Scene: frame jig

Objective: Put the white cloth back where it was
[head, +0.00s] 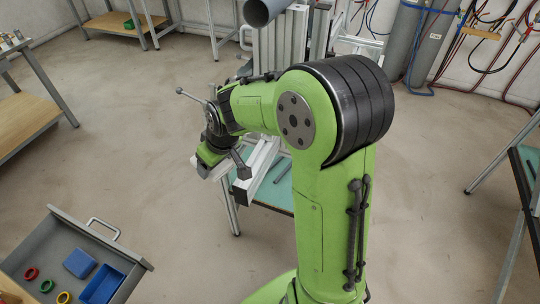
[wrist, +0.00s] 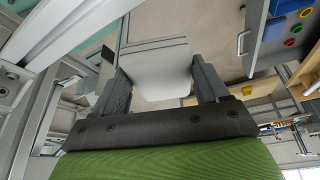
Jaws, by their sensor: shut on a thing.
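The white cloth (wrist: 162,72) shows in the wrist view as a pale, flat piece between the two dark fingers of my gripper (wrist: 160,78). The fingers are shut on it, one at each side. In the head view my gripper (head: 210,157) is at the end of the green arm, beside the metal frame, and a small part of the cloth (head: 201,166) shows under it. The rest of the cloth is hidden there by the gripper and the arm.
Metal profiles (head: 262,163) and a teal-topped table (head: 272,195) stand right of the gripper, partly behind my arm. An open grey drawer (head: 62,222) at lower left holds a blue bin (head: 102,285), a blue block (head: 79,263) and several coloured rings. Floor between is clear.

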